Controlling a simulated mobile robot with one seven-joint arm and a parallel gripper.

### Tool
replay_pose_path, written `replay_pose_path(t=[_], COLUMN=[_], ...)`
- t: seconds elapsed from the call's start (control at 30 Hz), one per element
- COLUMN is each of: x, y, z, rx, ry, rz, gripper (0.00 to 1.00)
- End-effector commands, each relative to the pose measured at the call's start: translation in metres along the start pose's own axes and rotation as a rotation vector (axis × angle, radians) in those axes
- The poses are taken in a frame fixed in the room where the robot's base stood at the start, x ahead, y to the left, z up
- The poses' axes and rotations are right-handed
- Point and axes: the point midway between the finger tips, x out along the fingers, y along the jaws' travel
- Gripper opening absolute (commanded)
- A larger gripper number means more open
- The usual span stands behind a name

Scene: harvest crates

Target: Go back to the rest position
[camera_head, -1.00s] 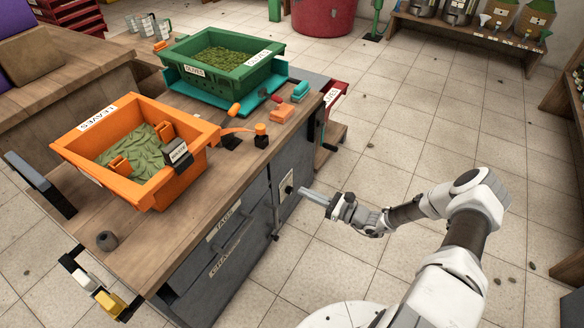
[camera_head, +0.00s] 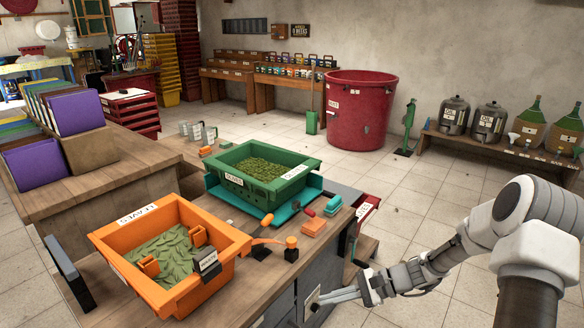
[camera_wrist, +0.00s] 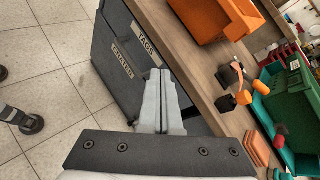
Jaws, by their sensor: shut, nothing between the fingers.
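My gripper (camera_head: 338,296) is at the right side of the workbench in the head view, low beside the cabinet front. It is shut and empty. In the wrist view its two grey fingers (camera_wrist: 159,100) lie together, pointing toward the dark cabinet with the TAGS label (camera_wrist: 145,46). My white arm reaches in from the right of the head view.
On the bench stand an orange LEAVES crate (camera_head: 217,281) and a green OLIVES crate (camera_head: 293,184) in a teal tray (camera_head: 221,196). Several small tools lie beside them. A red bin (camera_head: 360,107) stands behind.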

Motion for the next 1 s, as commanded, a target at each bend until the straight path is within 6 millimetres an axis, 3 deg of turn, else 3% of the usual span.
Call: replay_pose_path(t=[0.57, 1.0], x=[-0.065, -0.119], y=[0.011, 0.039], z=[0.129, 0.217], rx=[-0.511, -0.866], ry=[0.329, 0.594], rz=[0.435, 0.648], gripper=[0.0, 0.0])
